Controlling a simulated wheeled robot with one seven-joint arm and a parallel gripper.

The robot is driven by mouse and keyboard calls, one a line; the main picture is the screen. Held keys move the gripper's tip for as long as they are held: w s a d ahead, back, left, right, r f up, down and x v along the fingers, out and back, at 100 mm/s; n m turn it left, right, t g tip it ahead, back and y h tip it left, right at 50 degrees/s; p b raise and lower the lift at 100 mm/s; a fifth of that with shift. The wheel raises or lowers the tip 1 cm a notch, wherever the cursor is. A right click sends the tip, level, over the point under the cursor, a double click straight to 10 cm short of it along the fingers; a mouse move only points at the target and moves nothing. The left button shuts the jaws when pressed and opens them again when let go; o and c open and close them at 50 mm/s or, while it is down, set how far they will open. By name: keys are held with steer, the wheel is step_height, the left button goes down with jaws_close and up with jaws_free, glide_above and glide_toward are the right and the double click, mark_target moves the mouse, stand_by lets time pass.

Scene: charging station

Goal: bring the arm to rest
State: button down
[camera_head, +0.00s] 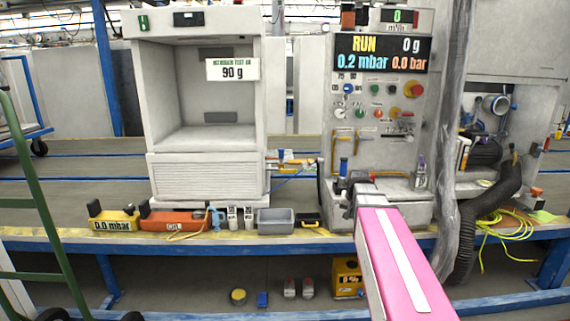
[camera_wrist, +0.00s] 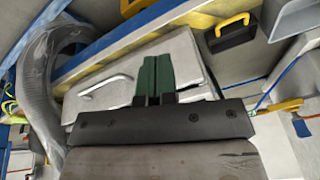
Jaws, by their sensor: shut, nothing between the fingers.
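My gripper (camera_wrist: 156,75) shows in the wrist view with its two dark green fingers together and nothing between them. Behind the fingers is a pale grey surface with a white handle (camera_wrist: 105,86). In the head view my pink arm reaches from the bottom edge up to the front of the control station (camera_head: 378,120). The dark end of the arm is in front of the station's lower part, and the fingers are hard to make out there. The station's display reads RUN, 0 g, 0.2 mbar and 0.0 bar.
A grey cabinet (camera_head: 208,175) labelled 90 g stands left. A yellow gauge box (camera_head: 114,222), orange box (camera_head: 168,220) and grey bin (camera_head: 277,220) line the bench front. A wrapped grey hose (camera_head: 455,120) hangs right of the arm. A black-yellow case (camera_wrist: 232,33) lies near the gripper.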

steer(key=s+a+f+n+g, duration=0.1)
steer(key=s+a+f, duration=0.2)
steer(key=s+f, duration=0.5)
steer(key=s+a+f+n+g, duration=0.2)
steer(key=s+a+f, duration=0.2)
steer(key=s+f, duration=0.5)
steer(key=shift+s, duration=0.7)
